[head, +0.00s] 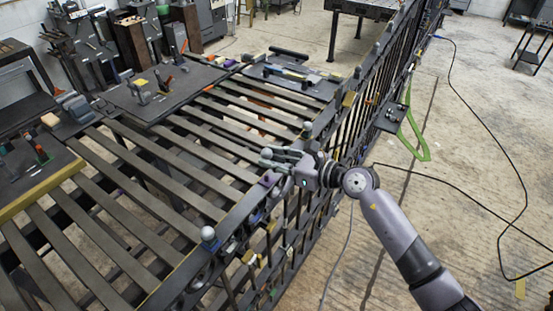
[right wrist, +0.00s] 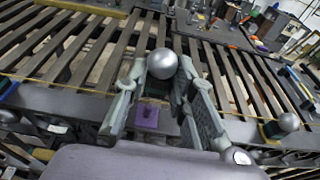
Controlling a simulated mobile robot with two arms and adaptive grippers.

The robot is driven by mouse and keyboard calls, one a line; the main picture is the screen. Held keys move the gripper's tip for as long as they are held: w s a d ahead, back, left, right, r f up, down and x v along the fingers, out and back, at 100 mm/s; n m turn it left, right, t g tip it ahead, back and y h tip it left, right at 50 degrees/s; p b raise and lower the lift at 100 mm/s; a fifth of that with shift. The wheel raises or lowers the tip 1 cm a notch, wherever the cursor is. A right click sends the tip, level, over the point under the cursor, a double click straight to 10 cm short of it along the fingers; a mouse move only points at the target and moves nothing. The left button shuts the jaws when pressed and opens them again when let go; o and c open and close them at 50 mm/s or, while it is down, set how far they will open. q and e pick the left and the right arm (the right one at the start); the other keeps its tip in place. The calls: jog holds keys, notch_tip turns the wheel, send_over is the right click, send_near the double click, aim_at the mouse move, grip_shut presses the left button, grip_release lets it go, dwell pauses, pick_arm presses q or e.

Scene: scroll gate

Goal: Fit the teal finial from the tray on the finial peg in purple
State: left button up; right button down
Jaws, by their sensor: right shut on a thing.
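My right gripper (head: 272,160) reaches over the top rail of the gate from the right. It is shut on a finial with a round silver ball (right wrist: 162,64), whose ball also shows at the fingertips in the head view (head: 267,153). A purple piece (right wrist: 147,116) on the rail shows between the fingers, and purple also shows just below the gripper in the head view (head: 270,178). I cannot tell whether the finial touches it. My left gripper is not in view.
Other silver-ball finials stand on the rail, one nearer (head: 208,233) and one farther (head: 307,126). Dark slats (head: 120,215) lie left of the rail, with dark panels (head: 185,88) bearing tools. A small dark shelf (head: 391,118) with a green loop juts out on the right.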

aim_at(266, 175)
jog(key=shift+w+a, duration=0.15)
jog(key=shift+a, duration=0.1)
jog(key=shift+f, duration=1.25)
jog(key=shift+d, duration=0.1)
jog(key=shift+f+b, duration=1.65)
jog(key=shift+f, duration=0.2)
dwell(0.6)
jog(key=c, duration=1.3)
grip_release()
jog(key=shift+s+d, duration=0.1)
jog(key=shift+s, duration=0.1)
jog(key=v, duration=1.1)
jog(key=shift+s+d, duration=0.2)
jog(key=shift+d, duration=0.15)
